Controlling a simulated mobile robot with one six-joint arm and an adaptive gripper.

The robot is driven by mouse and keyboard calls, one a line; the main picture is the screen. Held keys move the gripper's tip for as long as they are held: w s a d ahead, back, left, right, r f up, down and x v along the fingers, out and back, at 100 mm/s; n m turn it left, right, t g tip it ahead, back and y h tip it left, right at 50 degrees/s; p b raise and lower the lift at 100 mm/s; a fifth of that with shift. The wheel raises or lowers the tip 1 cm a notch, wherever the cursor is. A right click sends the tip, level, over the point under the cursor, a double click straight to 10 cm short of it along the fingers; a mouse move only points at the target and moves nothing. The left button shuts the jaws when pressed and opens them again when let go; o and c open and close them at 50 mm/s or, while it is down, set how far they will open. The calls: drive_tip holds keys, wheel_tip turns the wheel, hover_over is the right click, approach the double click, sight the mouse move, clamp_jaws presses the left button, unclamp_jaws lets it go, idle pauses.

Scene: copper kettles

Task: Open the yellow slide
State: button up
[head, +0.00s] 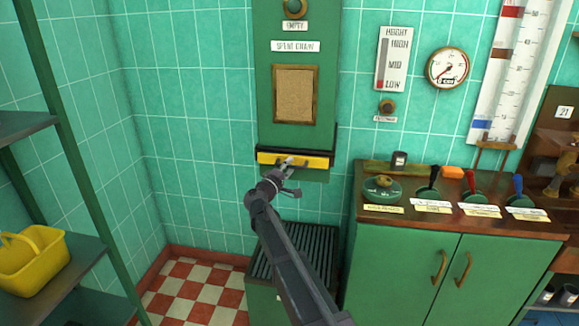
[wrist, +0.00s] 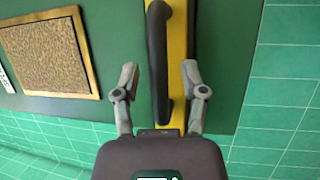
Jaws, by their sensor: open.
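The yellow slide (head: 314,161) is a narrow horizontal bar at the bottom of the green wall panel. It also shows in the wrist view (wrist: 179,45), running top to bottom there, with a dark curved handle (wrist: 156,60) on it. My gripper (head: 288,175) is at the slide's front, near its middle. In the wrist view my gripper (wrist: 160,72) is open, with one finger on each side of the handle. Gaps show between the fingers and the handle, so it is not gripped. The slide sits against the panel's dark lower frame.
A slatted green box (head: 268,265) stands below the panel. A shelf with a yellow basket (head: 35,262) is at the left.

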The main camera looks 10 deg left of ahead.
drive_tip(key=shift+w, duration=0.1)
clamp_jaws()
drive_tip(key=s, duration=1.1)
drive_tip(key=shift+s, duration=0.3)
unclamp_jaws()
drive_tip(key=shift+w, duration=0.15)
